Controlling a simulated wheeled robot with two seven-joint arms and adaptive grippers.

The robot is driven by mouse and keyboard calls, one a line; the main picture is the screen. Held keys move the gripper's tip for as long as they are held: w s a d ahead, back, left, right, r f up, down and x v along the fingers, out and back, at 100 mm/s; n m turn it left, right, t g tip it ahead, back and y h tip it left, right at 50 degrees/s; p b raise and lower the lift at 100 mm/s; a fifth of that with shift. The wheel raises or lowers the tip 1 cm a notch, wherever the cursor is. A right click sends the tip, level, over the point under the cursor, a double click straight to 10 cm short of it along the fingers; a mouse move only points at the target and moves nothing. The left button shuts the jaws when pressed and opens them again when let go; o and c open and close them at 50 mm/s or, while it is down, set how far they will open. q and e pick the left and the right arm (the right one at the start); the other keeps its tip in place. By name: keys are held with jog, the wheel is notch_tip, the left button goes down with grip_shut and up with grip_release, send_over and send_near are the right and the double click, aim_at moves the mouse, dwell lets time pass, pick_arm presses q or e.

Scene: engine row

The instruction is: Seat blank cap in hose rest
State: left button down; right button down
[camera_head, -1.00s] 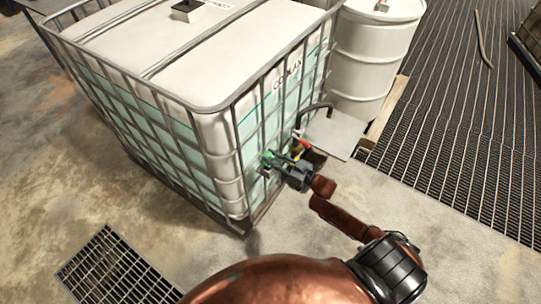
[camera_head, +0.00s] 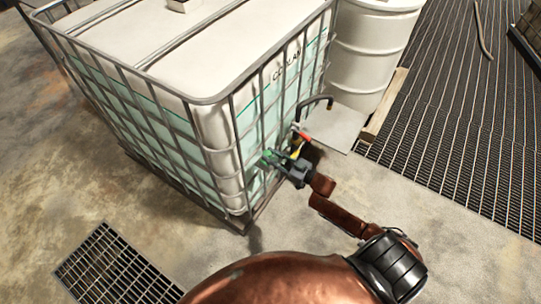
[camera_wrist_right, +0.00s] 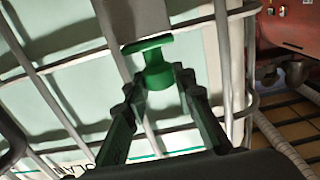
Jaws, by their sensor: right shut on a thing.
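The green blank cap (camera_wrist_right: 156,62) has a flat, wide top and a narrower body. In the right wrist view it sits between the fingertips of my right gripper (camera_wrist_right: 159,84), which is shut on it. In the head view the cap (camera_head: 269,157) is a small green spot at the tip of my right gripper (camera_head: 277,160), close to the caged tank's front right side. I cannot tell whether the cap touches the cage. I cannot pick out the hose rest with certainty. My left gripper is not in view.
The white caged tank (camera_head: 200,97) fills the middle. A red handle (camera_head: 302,133) and a black bent hose (camera_head: 317,101) are just beyond my gripper. A white drum (camera_head: 372,50) stands behind.

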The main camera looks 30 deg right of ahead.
jog(key=c, duration=1.5)
grip_release()
jog(key=shift+c, duration=0.2)
jog(key=v, duration=1.2)
